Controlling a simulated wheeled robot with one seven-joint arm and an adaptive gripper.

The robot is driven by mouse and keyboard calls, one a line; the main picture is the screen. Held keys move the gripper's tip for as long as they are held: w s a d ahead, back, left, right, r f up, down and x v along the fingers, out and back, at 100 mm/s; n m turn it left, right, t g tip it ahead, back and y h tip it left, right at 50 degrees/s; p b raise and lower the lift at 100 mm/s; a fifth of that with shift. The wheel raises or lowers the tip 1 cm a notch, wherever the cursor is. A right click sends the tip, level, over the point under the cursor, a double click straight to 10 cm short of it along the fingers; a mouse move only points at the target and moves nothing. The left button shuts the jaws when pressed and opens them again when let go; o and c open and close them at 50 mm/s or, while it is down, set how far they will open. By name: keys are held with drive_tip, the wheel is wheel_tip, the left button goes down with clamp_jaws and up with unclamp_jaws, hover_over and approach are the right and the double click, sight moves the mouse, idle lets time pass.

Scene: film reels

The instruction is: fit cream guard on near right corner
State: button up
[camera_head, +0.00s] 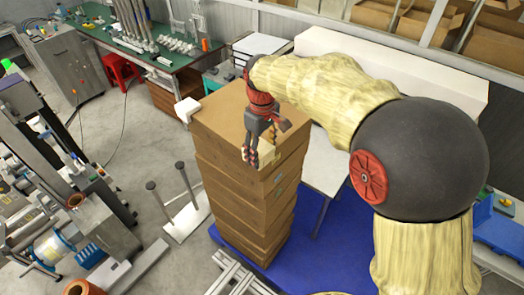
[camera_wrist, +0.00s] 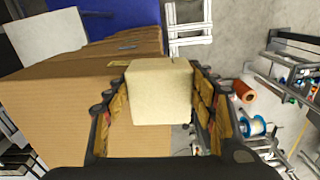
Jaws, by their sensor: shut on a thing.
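The cream guard (camera_wrist: 158,92) is a pale block between the two fingers of my gripper (camera_wrist: 163,88). In the head view my gripper (camera_head: 261,146) points down over the near corner of the tall stack of brown cartons (camera_head: 245,190), with the cream guard (camera_head: 267,154) at that corner's top edge. The fingers partly hide it there. In the wrist view the guard overlaps the carton edge (camera_wrist: 60,100); I cannot tell whether it touches or sits fully on the corner. A similar white guard (camera_head: 187,109) is at the stack's left corner.
The stack stands on a blue mat (camera_head: 325,240). A white table (camera_head: 326,165) stands close behind it on the right. A white stand with two posts (camera_head: 187,212) is at the left, and machinery (camera_head: 75,195) is farther left. Grey floor lies between them.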

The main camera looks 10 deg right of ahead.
drive_tip(key=shift+f, duration=0.1)
drive_tip(key=shift+f, duration=0.35)
drive_tip(key=shift+f+b, duration=0.2)
drive_tip(key=shift+b, duration=0.1)
drive_tip(key=o, duration=1.1)
drive_tip(key=shift+c, duration=0.2)
drive_tip(key=shift+o, duration=0.4)
